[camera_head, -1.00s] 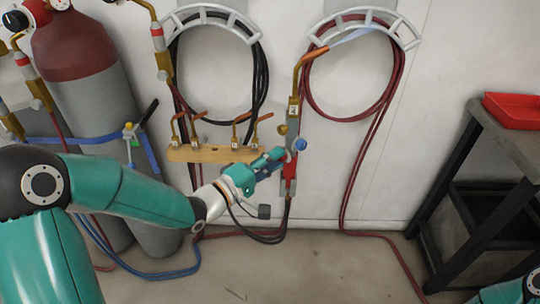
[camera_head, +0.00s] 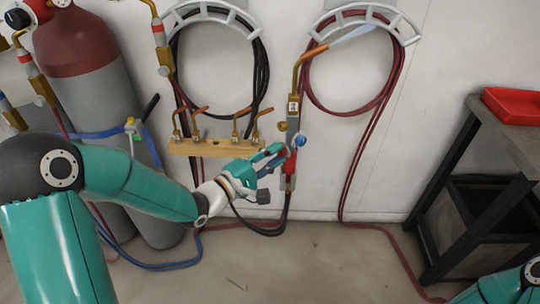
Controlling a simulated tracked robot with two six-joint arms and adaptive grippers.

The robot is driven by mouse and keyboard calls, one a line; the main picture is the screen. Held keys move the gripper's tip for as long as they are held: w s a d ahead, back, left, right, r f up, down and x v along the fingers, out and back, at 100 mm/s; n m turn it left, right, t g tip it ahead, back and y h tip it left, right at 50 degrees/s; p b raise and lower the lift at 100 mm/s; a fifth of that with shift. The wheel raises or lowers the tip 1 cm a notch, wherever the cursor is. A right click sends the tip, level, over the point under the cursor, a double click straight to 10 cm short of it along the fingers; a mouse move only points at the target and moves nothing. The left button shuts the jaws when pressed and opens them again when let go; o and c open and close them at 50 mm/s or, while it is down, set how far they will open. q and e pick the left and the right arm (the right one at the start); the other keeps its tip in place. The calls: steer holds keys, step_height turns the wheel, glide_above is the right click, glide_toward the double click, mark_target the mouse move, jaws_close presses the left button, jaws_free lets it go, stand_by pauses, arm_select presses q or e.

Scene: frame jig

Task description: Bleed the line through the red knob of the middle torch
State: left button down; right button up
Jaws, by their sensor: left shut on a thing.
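The torch (camera_head: 294,104) stands upright before the wall, with a bent copper tip and a red lower body. A blue knob (camera_head: 302,141) sticks out on its right and a small brass-coloured knob (camera_head: 283,127) on its left. A pale blue streak (camera_head: 350,36) runs from its tip. My left gripper (camera_head: 284,154) reaches in from the left and is shut at the torch, level with the red part. The red knob is hidden behind the fingertips, so the exact grip is hard to see. Of my right arm only links show at the lower right; its gripper is out of view.
A wooden rack (camera_head: 215,149) with several small nozzles is left of the torch. Coiled hoses hang on wall holders (camera_head: 365,18). A gas cylinder (camera_head: 85,80) stands left. A dark cart (camera_head: 470,190) with a red tray (camera_head: 515,105) stands right. Hoses cross the floor.

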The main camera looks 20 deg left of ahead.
arm_select(q)
steer(key=shift+f, duration=0.2)
steer(key=c, duration=0.9)
jaws_free()
steer(key=shift+r, duration=0.1)
steer(key=v, duration=0.7)
steer(key=shift+s+a, duration=0.15)
steer(key=shift+s, duration=0.05)
